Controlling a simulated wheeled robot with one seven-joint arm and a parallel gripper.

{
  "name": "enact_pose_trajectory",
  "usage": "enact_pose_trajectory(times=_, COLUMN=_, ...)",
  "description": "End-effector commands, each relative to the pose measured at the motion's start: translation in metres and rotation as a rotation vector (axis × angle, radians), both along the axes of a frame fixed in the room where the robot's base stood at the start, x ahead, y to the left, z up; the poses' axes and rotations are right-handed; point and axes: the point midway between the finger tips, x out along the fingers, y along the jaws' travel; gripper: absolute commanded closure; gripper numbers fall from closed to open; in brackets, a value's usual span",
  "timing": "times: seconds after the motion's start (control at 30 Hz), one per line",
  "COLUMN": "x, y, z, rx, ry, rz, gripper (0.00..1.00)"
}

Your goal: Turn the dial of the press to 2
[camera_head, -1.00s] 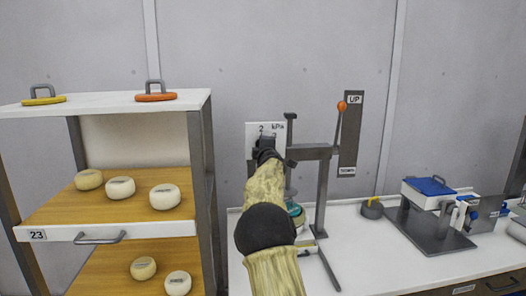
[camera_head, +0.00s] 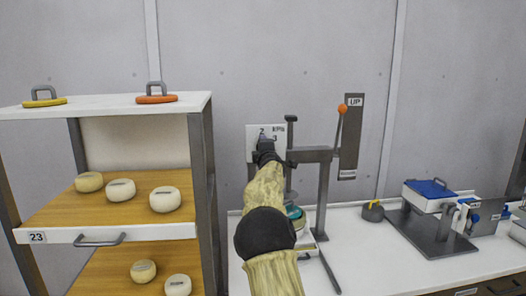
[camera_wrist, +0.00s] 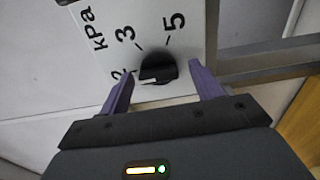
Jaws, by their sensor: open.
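The press's dial is a round black knob (camera_wrist: 158,69) on a white plate (camera_wrist: 182,15), which also shows in the head view (camera_head: 251,131). The plate is marked kPa, 2, 3 and 5. A short white pointer mark on the knob faces the left side in the wrist view, close to the 2. My gripper (camera_wrist: 160,68) is open, with one purple finger on each side of the knob and gaps to both. I cannot tell how deep the fingertips reach. In the head view my gripper (camera_head: 264,146) hides the dial. The press (camera_head: 323,185) stands on the white counter.
The press's orange-tipped lever (camera_head: 342,108) is raised by the UP sign (camera_head: 355,100). A shelf rack (camera_head: 203,200) with several cheeses stands close on the left. A weight (camera_head: 372,211) and a blue-topped device (camera_head: 430,188) are on the counter at right.

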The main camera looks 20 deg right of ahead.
Motion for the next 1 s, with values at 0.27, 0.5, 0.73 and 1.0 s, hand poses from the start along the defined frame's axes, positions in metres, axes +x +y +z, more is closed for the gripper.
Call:
enact_pose_trajectory(times=0.27, x=-0.007, y=0.002, z=-0.001, rx=0.002, ry=-0.002, rz=-0.001, gripper=0.35)
enact_pose_trajectory(times=0.5, x=-0.034, y=0.010, z=-0.002, rx=0.002, ry=-0.004, rz=0.000, gripper=0.35)
enact_pose_trajectory(times=0.73, x=-0.068, y=0.020, z=-0.002, rx=0.003, ry=-0.003, rz=0.000, gripper=0.35)
enact_pose_trajectory(times=1.0, x=-0.108, y=0.032, z=-0.002, rx=0.002, ry=-0.003, rz=0.002, gripper=0.35)
